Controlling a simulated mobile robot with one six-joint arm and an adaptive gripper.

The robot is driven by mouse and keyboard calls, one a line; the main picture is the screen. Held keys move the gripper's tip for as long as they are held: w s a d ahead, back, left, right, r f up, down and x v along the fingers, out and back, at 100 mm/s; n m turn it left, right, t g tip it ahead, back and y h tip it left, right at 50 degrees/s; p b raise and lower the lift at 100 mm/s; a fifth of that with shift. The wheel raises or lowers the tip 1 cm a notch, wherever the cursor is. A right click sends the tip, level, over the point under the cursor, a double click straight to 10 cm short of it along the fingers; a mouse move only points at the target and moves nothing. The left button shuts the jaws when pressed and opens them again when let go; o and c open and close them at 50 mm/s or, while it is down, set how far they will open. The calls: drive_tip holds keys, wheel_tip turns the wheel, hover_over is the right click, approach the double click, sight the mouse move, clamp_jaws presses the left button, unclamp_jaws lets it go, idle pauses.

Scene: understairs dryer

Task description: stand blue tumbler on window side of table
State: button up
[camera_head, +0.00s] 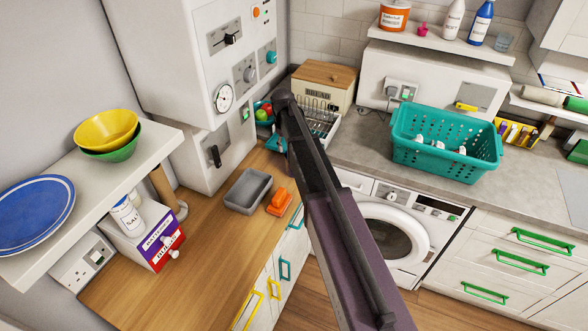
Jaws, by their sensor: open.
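My dark arm crosses the middle of the view from the bottom and ends near the dish rack. My gripper itself does not show; it is hidden or out of frame. No table and no window can be made out in this view.
A teal basket (445,147) sits on the grey counter (358,140) above the washing machine (390,232). A bread box (323,87) and dish rack (320,118) fill the corner. The wooden counter (213,240) holds a grey tub (249,190); its front part is clear.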

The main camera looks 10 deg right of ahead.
drive_tip(key=b, duration=0.4)
hover_over(288, 173)
drive_tip(key=shift+w+a+f, duration=0.1)
drive_tip(key=shift+f, duration=1.1)
drive_tip(key=shift+w+f, duration=0.1)
drive_tip(key=shift+f, duration=1.1)
drive_tip(key=shift+f+b, duration=2.55)
drive_tip(key=shift+b, duration=0.1)
drive_tip(key=shift+d, duration=0.2)
clamp_jaws()
